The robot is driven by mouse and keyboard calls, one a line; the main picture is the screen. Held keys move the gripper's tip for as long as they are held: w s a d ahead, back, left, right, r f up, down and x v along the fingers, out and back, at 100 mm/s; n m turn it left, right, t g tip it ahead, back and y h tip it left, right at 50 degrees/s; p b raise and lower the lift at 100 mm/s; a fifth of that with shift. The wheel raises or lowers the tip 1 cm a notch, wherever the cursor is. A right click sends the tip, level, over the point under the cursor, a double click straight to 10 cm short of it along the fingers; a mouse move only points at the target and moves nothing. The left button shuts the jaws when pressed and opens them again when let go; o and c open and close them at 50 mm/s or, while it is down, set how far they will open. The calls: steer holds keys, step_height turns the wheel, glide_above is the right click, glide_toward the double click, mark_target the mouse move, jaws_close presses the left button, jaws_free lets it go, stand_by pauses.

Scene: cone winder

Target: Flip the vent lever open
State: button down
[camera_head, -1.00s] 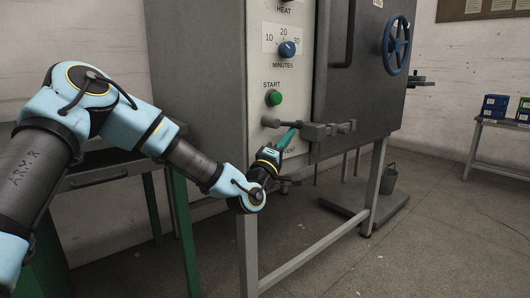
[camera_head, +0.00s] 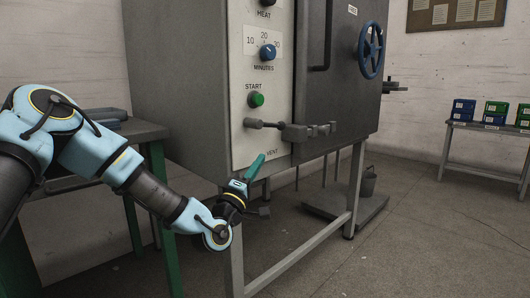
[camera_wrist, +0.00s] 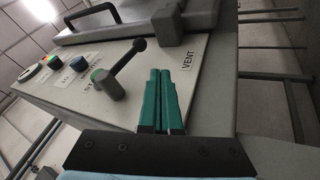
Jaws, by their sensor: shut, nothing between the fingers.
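The vent lever (camera_head: 266,124) is a grey bar on the pale control panel (camera_head: 242,148), below the green start button (camera_head: 256,99) and above the VENT label. It reaches sideways toward the door in the head view. In the wrist view, the lever (camera_wrist: 127,63) rises from a grey pivot and ends in a dark knob. My gripper (camera_head: 261,158) has green fingers held together and empty. It is below the lever and apart from it, near the VENT label. The fingers (camera_wrist: 160,72) also show in the wrist view, beside the lever.
A grey latch block (camera_head: 295,132) juts out just right of the lever. The door handle (camera_head: 327,40) and blue handwheel (camera_head: 372,50) are on the cabinet door. The machine's leg frame (camera_head: 290,258) stands below my gripper. Open floor lies to the right.

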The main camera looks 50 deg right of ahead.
steer(key=shift+v, duration=1.95)
